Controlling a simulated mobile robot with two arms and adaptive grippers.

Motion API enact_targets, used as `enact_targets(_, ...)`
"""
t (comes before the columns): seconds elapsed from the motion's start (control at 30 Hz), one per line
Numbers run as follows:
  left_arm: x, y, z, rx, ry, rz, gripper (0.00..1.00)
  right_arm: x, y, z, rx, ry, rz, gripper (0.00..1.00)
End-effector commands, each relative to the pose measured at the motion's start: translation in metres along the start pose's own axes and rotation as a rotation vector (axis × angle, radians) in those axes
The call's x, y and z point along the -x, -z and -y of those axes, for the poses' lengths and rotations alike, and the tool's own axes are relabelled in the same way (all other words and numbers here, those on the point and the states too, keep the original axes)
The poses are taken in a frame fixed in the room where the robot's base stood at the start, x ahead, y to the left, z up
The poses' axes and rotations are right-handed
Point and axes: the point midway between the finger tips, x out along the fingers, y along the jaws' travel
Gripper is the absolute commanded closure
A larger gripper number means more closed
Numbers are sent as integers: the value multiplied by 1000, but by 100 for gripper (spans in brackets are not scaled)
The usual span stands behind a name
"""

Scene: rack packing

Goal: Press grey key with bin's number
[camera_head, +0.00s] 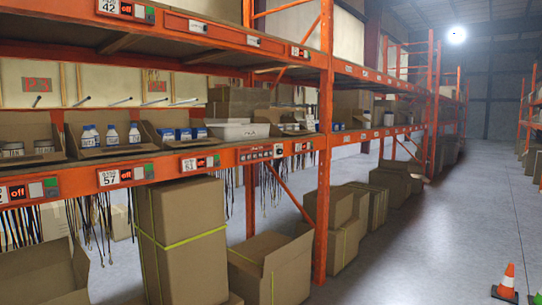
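Neither of my grippers shows in the head view. An orange shelf beam (75,184) carries several key panels, each with a dark display reading red "off", a grey key and a green key. The panel under the bottle bin has a label that seems to read 57 (110,178), with its grey key (139,173) beside the display. Another grey key (36,190) is on the panel at the left edge, and a small one (209,161) is on the panel to the right. Open cardboard bins above hold jars (43,146), blue-and-white bottles (111,136) and blue boxes (183,134).
An upper orange beam (225,33) has more panels, one labelled 42 (108,7). Tall cardboard boxes (183,240) and an open carton (270,265) stand under the shelf. The aisle floor (440,240) at right is mostly clear, with a traffic cone (507,282) near the corner.

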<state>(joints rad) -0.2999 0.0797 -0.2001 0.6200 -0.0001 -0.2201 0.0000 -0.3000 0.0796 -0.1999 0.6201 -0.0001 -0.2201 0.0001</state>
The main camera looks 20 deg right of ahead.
Motion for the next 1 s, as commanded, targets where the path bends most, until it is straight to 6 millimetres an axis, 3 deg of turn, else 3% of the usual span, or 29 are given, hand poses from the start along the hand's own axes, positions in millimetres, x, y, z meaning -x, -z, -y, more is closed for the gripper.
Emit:
enact_targets(0.03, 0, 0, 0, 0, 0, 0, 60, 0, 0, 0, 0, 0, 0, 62)
enact_targets(0.4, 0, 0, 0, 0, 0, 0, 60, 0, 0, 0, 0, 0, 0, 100)
enact_targets(1.0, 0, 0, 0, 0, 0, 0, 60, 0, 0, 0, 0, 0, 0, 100)
